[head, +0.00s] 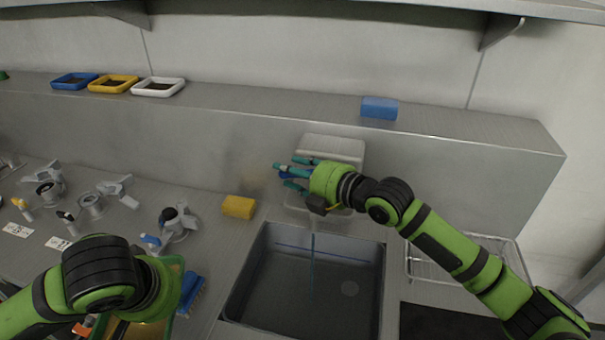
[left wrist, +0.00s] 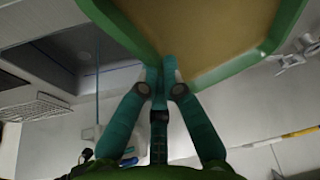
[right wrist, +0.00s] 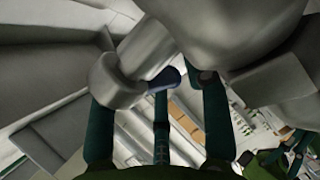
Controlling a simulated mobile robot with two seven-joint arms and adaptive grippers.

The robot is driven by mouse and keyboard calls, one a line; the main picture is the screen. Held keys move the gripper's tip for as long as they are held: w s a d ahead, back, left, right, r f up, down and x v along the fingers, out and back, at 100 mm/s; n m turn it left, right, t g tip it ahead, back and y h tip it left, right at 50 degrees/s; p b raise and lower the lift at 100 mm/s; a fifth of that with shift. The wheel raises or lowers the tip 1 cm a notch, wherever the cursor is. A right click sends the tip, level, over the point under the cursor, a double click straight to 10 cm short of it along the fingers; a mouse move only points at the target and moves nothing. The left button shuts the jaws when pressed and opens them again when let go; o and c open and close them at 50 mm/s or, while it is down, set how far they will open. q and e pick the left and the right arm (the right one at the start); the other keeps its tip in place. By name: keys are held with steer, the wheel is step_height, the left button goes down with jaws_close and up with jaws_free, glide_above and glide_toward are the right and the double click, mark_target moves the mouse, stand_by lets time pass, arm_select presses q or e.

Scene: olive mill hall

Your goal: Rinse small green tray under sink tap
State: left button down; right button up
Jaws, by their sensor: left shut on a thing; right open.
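The small green tray (left wrist: 225,75) has a green rim and a tan-brown floor. My left gripper (left wrist: 161,72) is shut on its rim. In the head view the tray (head: 178,268) is left of the sink, mostly hidden by my left wrist. The grey steel sink (head: 262,290) is at the bottom middle. A thin blue stream (head: 312,262) falls into it from the tap, apart from the tray. My right gripper (head: 290,176) is open at the tap (right wrist: 120,80); its fingers straddle the tap's dark blue lever end (right wrist: 165,80). I cannot tell whether they touch it.
A yellow sponge (head: 238,207) lies left of the sink and a blue brush (head: 191,292) nearer. Metal parts (head: 178,222) crowd the left counter. A wire rack (head: 425,267) is right of the sink. Blue, yellow and white trays (head: 157,87) and a blue block (head: 379,108) stand on the ledge.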

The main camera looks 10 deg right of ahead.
steer(key=v, duration=1.2)
steer(key=shift+f, duration=0.1)
